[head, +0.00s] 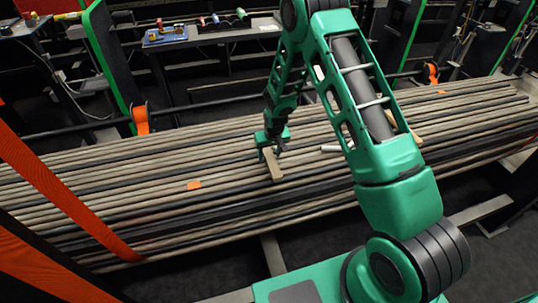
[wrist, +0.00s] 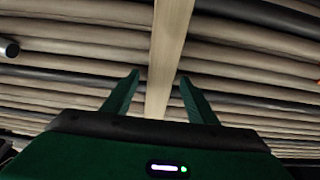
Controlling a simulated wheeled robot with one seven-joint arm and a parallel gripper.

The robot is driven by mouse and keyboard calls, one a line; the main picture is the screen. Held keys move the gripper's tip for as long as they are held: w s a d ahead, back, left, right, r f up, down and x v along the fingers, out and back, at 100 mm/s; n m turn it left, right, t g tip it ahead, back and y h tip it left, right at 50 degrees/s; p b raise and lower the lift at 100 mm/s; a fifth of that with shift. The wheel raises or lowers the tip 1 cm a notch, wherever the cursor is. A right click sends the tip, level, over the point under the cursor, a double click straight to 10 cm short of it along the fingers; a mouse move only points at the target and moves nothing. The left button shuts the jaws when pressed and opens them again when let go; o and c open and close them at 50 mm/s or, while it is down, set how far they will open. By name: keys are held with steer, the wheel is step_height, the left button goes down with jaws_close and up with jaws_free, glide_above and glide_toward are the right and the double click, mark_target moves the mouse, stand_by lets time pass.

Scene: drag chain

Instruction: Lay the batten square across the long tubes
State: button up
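The long tubes (head: 100,190), beige and black, lie side by side in a wide bed across the head view. They also fill the wrist view (wrist: 70,60). A pale wooden batten (head: 273,170) lies over the tubes near the middle of the bed. In the wrist view the batten (wrist: 168,55) runs nearly at right angles across the tubes. My gripper (head: 270,146) is at the batten's far part. In the wrist view my gripper (wrist: 158,76) is open, one finger each side of the batten, with small gaps. Whether the batten rests flat is hard to tell.
A short silver tube (head: 332,149) lies right of the batten. Another wooden piece (head: 415,139) is partly hidden behind my arm. Orange straps (head: 60,195) cross the left of the bed. Orange clamps (head: 141,119) stand at its far edge, with racks and benches (head: 230,32) behind.

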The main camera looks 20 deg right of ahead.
steer(key=v, duration=1)
steer(key=shift+r, duration=0.3)
steer(key=shift+s, duration=0.1)
steer(key=s+d+r+m+g+h, duration=0.1)
steer(key=s+d+r+m, duration=0.2)
steer(key=s+d+r, duration=1.4)
steer(key=s+r+m+g, duration=0.1)
steer(key=s+r, duration=0.3)
steer(key=s, duration=0.9)
steer(key=s+r+m+g+y, duration=0.1)
steer(key=s+r, duration=0.3)
steer(key=s, duration=0.8)
steer(key=shift+s+r+m, duration=0.2)
steer(key=shift+s+m, duration=0.2)
steer(key=shift+m, duration=0.3)
steer(key=shift+a, duration=0.1)
